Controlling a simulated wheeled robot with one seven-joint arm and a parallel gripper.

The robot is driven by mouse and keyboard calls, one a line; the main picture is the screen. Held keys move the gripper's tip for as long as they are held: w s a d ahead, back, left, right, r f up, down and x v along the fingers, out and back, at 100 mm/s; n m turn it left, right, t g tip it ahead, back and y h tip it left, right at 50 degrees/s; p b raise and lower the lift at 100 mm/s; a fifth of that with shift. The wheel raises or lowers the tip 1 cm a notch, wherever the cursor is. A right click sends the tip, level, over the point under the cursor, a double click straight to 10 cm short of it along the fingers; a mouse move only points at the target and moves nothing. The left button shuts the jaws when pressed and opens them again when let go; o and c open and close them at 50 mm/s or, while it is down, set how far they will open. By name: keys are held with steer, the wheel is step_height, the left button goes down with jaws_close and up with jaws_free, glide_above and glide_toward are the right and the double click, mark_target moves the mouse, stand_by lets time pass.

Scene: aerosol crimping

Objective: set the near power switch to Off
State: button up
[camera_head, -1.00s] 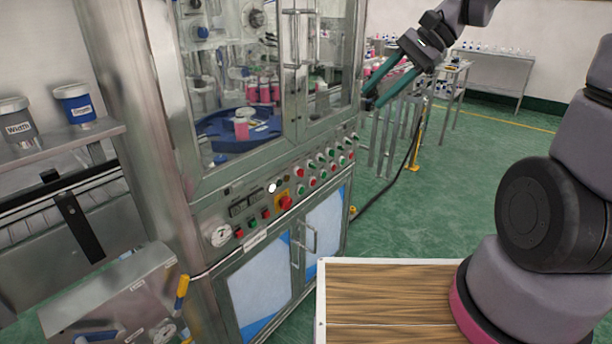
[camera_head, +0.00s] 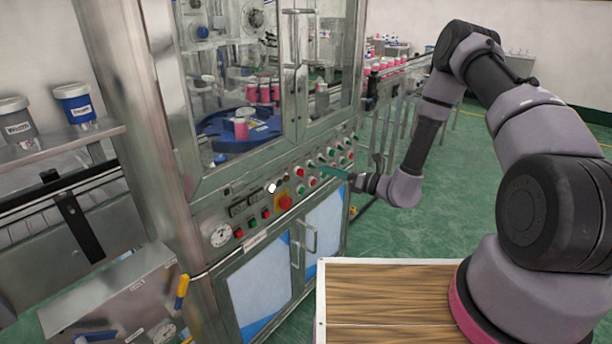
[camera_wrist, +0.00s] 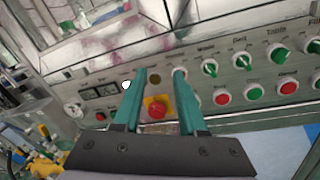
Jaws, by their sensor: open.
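The machine's control panel (camera_head: 243,208) runs along its front below the glass doors. No label that I can read marks the near power switch, so I cannot tell which control it is. A red knob on a yellow plate (camera_head: 285,202) sits near the middle, and it shows between my fingers in the wrist view (camera_wrist: 157,110). A small white round spot (camera_head: 272,188) is up and left of it, also in the wrist view (camera_wrist: 126,85). My gripper (camera_head: 322,168) is open and empty in front of the panel, its teal fingers pointing at it in the wrist view (camera_wrist: 160,73).
Green selector knobs (camera_wrist: 210,68) with red and green buttons (camera_wrist: 222,97) fill the panel's right part. Small displays (camera_wrist: 98,91) lie at left. Door handles (camera_head: 312,238) stick out below. A wooden-topped surface (camera_head: 390,290) is in front. Green floor is free at right.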

mark_target(301, 173)
step_height(301, 173, down, 6)
steer(key=m+t+h, duration=0.1)
steer(key=m+t, duration=0.1)
steer(key=m, duration=0.1)
steer(key=x, duration=1)
steer(key=shift+w+d, duration=0.2)
steer(key=shift+w, duration=0.15)
jaws_close()
